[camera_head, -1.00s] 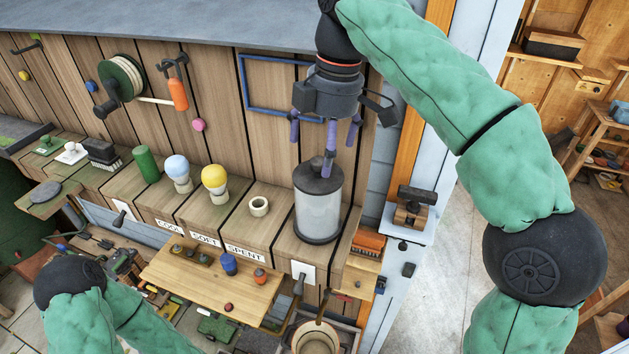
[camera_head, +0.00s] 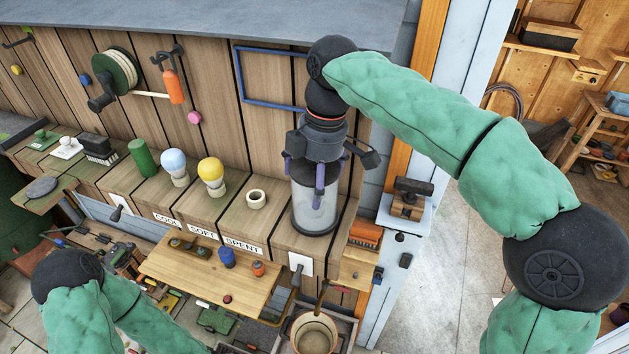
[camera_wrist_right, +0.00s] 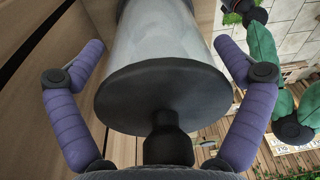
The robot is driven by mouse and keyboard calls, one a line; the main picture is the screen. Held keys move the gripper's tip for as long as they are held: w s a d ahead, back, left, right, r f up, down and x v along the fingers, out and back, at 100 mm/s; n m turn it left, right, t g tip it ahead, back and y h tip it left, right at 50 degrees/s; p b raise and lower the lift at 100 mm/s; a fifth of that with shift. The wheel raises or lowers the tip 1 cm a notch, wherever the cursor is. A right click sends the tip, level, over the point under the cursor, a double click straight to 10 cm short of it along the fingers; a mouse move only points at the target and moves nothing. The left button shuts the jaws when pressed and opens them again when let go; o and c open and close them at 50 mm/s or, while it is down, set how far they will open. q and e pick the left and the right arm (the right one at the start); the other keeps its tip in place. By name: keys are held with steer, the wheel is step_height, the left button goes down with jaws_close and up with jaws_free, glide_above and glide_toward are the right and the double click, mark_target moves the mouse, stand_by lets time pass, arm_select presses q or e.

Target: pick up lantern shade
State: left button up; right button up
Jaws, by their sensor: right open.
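The lantern shade (camera_head: 315,209) is a clear cylinder with a black top cap and knob and a dark base ring. It stands upright at the right end of the wooden shelf. In the right wrist view its black cap (camera_wrist_right: 165,95) and knob fill the middle. My right gripper (camera_head: 318,180) is right over its top, pointing down. Its purple fingers are spread on both sides of the cap and knob, and the right wrist view (camera_wrist_right: 160,110) shows gaps between them and the cap. My left gripper is outside the view; only my left arm shows at the lower left.
A white ring (camera_head: 256,198), a yellow bulb (camera_head: 211,171) and a blue bulb (camera_head: 174,162) stand left of the shade. A blue frame (camera_head: 243,75) hangs on the wall behind. An orange brush (camera_head: 365,235) and a pot (camera_head: 312,335) are close by, right and below.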

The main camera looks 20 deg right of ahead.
steer(key=shift+s, duration=0.1)
steer(key=c, duration=0.9)
steer(key=shift+o, duration=0.2)
